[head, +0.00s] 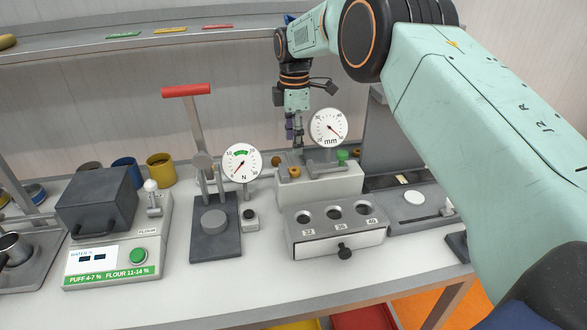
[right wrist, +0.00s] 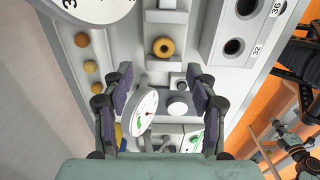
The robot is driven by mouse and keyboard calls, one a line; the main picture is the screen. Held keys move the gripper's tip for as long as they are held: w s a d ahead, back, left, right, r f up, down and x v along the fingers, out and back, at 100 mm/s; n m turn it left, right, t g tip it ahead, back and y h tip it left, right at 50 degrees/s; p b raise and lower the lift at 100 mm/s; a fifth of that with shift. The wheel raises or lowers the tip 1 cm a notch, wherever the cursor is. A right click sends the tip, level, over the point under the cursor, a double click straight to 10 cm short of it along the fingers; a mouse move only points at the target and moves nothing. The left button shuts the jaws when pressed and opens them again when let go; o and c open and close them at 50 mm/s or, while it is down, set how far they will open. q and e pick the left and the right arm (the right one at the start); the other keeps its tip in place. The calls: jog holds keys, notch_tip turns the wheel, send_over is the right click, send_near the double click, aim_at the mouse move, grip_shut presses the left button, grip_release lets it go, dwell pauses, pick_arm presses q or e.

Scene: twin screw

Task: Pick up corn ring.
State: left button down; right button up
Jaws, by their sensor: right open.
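A golden-brown ring, which looks like the corn ring (head: 295,173), lies on the pale block of the mm gauge. My left gripper is not in view.
The mm dial (head: 328,128) stands close beside my right gripper. The N dial (head: 242,163) and red-handled press (head: 187,90) are to the left. A drawer box with three holes (head: 336,239) is in front. Small round pieces (right wrist: 90,66) lie behind the block.

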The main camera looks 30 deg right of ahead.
aim_at(294, 170)
jog(key=shift+r, duration=0.1)
jog(key=shift+w+a+f, duration=0.1)
jog(key=shift+a+f, duration=0.05)
jog(key=shift+f, duration=0.1)
jog(key=f, duration=0.4)
jog(key=s+f+p, duration=0.1)
jog(key=f, duration=0.1)
jog(key=shift+f, duration=0.4)
jog(key=shift+w+f, duration=0.2)
jog(key=shift+f, duration=0.05)
jog(key=shift+s, duration=0.1)
jog(key=c, duration=0.8)
